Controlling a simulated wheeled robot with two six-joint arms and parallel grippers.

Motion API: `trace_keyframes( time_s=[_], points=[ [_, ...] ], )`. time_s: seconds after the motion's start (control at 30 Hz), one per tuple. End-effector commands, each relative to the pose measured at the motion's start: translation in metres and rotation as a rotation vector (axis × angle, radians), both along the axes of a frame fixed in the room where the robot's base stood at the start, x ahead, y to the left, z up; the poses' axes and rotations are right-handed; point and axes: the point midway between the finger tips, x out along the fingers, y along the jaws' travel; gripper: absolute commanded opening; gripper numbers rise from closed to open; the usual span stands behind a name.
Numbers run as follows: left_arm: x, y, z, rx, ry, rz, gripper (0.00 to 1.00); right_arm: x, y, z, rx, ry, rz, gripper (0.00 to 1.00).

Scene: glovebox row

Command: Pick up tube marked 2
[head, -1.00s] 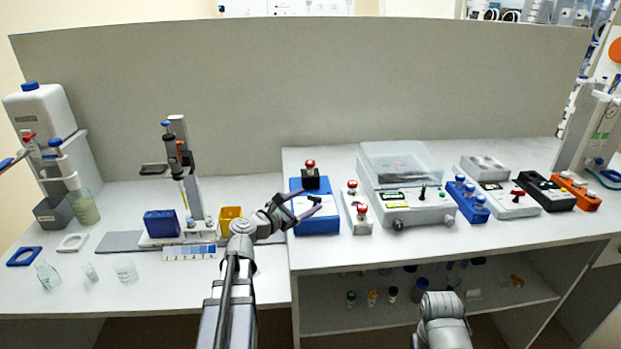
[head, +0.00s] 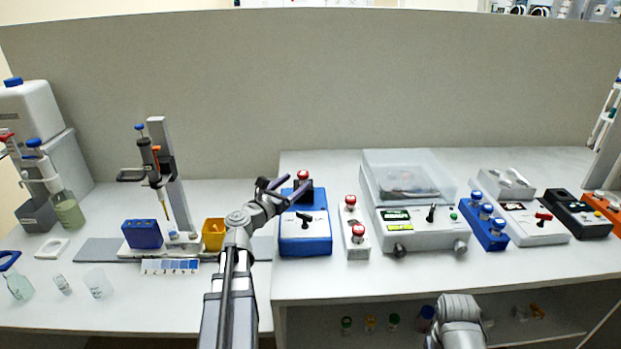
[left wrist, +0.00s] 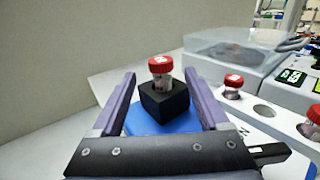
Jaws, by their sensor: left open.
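A red-capped tube (left wrist: 161,72) stands upright in a black holder (left wrist: 165,101) on a blue device (head: 305,235); it also shows in the head view (head: 302,175). Its cap has a white label, too small to read. My left gripper (head: 291,187) is open. In the left wrist view its two fingers lie on either side of the tube and holder, and nothing is gripped. Two more red-capped tubes (head: 350,200) (head: 358,232) stand in a white rack (head: 355,248) to the right. I cannot tell which tube is marked 2. My right gripper is out of view.
A white instrument with a clear lid (head: 410,175) stands right of the rack, with a blue rack (head: 484,231) of blue-capped tubes beyond. An orange box (head: 213,233) and a pipette stand (head: 160,130) are to the left. A grey wall panel (head: 350,80) closes the back.

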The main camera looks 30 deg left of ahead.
Motion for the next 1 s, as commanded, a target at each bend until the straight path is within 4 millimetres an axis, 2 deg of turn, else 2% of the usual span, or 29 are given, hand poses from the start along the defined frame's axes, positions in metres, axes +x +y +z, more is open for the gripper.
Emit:
trace_keyframes(
  time_s=[0.17, 0.4, 0.63, 0.9, 1.0],
  points=[
    [0.004, 0.000, 0.000, 0.001, 0.000, -0.001, 0.78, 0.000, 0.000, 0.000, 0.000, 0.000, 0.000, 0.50],
    [0.027, -0.002, -0.001, 0.001, 0.000, -0.001, 0.78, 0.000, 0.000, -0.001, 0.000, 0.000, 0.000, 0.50],
    [0.034, -0.003, -0.003, 0.001, 0.000, -0.002, 0.78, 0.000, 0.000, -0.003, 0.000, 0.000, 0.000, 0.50],
    [0.071, -0.006, -0.007, 0.001, 0.000, -0.003, 0.78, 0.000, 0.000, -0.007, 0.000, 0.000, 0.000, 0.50],
    [0.079, -0.007, -0.007, 0.001, 0.000, -0.001, 0.78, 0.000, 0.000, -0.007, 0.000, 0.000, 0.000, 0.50]
  ],
)
